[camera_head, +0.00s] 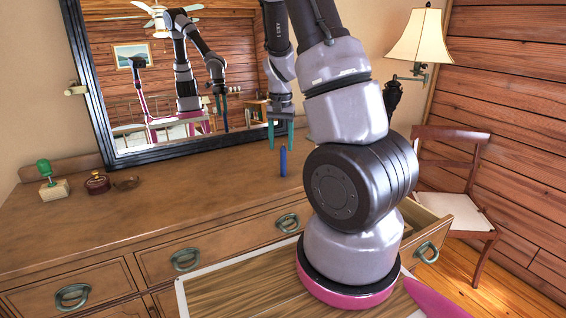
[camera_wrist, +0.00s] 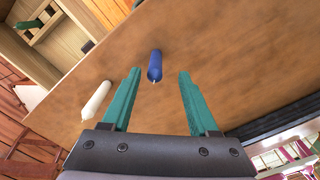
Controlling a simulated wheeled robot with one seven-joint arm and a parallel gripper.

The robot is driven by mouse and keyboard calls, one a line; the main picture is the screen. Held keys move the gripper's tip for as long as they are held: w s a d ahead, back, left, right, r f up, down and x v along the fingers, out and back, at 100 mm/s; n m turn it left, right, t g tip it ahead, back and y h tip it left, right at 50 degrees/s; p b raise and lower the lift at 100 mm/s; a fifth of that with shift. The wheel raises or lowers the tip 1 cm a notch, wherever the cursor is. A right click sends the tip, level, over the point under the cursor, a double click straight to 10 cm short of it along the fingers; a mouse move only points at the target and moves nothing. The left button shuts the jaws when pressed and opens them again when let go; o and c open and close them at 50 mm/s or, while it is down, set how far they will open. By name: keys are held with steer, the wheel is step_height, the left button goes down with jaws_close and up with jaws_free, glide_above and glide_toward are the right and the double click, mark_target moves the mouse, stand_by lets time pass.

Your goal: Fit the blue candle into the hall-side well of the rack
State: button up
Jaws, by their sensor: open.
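The blue candle (camera_head: 283,163) stands upright on the wooden dresser top, in front of the mirror. My gripper (camera_head: 281,146) is above it, fingers pointing down, open and empty. In the wrist view the blue candle (camera_wrist: 155,66) lies in line with the gap between the green fingertips (camera_wrist: 159,72), and I cannot tell whether they reach around its top. A white candle (camera_wrist: 97,100) is to its left in the wrist view; my arm likely hides it in the head view.
An open drawer (camera_head: 436,210) juts out at the right; the wrist view shows a green item (camera_wrist: 30,24) in its direction. A green-handled stamp (camera_head: 47,172), a dark red bottle (camera_head: 97,183) and a small brown dish (camera_head: 126,184) sit at left. The dresser's middle (camera_head: 190,195) is clear.

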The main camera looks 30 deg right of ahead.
glide_above(283, 176)
steer(key=f, duration=0.5)
steer(key=shift+w+d+f, duration=0.15)
steer(key=shift+w+d, duration=0.1)
steer(key=shift+w, duration=0.1)
jaws_close()
